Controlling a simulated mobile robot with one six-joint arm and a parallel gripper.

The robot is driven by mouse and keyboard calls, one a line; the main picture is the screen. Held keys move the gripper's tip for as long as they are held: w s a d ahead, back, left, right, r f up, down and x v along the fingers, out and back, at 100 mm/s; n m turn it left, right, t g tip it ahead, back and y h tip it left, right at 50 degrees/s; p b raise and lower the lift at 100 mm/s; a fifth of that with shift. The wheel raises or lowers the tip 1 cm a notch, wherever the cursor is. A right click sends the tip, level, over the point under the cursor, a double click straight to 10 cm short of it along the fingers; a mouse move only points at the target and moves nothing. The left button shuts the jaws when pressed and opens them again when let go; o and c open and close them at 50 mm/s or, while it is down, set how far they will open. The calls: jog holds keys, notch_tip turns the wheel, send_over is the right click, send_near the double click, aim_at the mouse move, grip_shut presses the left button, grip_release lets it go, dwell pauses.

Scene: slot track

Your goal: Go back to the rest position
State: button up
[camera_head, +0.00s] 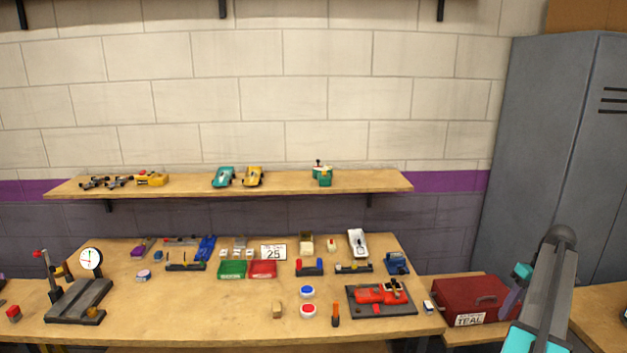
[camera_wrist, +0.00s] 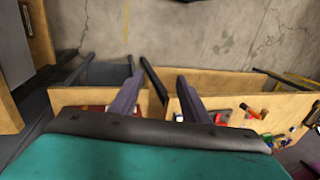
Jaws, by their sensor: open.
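My gripper (camera_wrist: 158,96) is open and empty in the wrist view, its two dark fingers apart with nothing between them. In the head view my gripper (camera_head: 510,302) is at the right, beside the red toolbox (camera_head: 466,294) labelled TEAL. My arm is raised in front of the locker side of the room. The workbench (camera_head: 200,320) with the slot cars and parts lies to the left of my gripper. I cannot tell the exact gap between my fingers and the toolbox.
A wall shelf (camera_head: 290,183) holds several cars. A red car sits on a dark plate (camera_head: 352,304) near the bench's right end. A gray locker (camera_head: 535,150) stands at the right. In the wrist view, bench edges lie below the fingers, with bare concrete floor (camera_wrist: 200,35) beyond.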

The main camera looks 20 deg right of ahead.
jog(key=w+a+f+n+g+y+b, duration=0.2)
jog(key=w+a+f+n, duration=0.1)
jog(key=w+a+f, duration=1.2)
jog(key=a+f+n+g, duration=0.1)
jog(key=a+f+g, duration=0.1)
jog(key=a+f, duration=0.65)
jog(key=a+f+n+g, duration=0.15)
jog(key=a+f, duration=0.25)
jog(key=a, duration=0.9)
jog(key=s+a+f+n+g+h+b, duration=0.1)
jog(key=s+a+f, duration=0.5)
jog(key=a, duration=0.4)
jog(key=s+a+f+n+g+h+b, duration=0.1)
jog(key=s+a+f, duration=0.4)
jog(key=a+f, duration=0.4)
jog(key=s+a+f+m+h, duration=0.1)
jog(key=s+a+f, duration=0.1)
jog(key=s, duration=0.3)
jog(key=s+a+f+m+h, duration=0.1)
jog(key=s+a+f, duration=0.2)
jog(key=s, duration=0.2)
jog(key=s+a+f+m+b, duration=0.1)
jog(key=s+a+f+m, duration=0.1)
jog(key=s, duration=0.3)
jog(key=shift+s+a+f+t+h, duration=0.2)
jog(key=shift+a+t+h, duration=0.2)
jog(key=shift+a, duration=0.25)
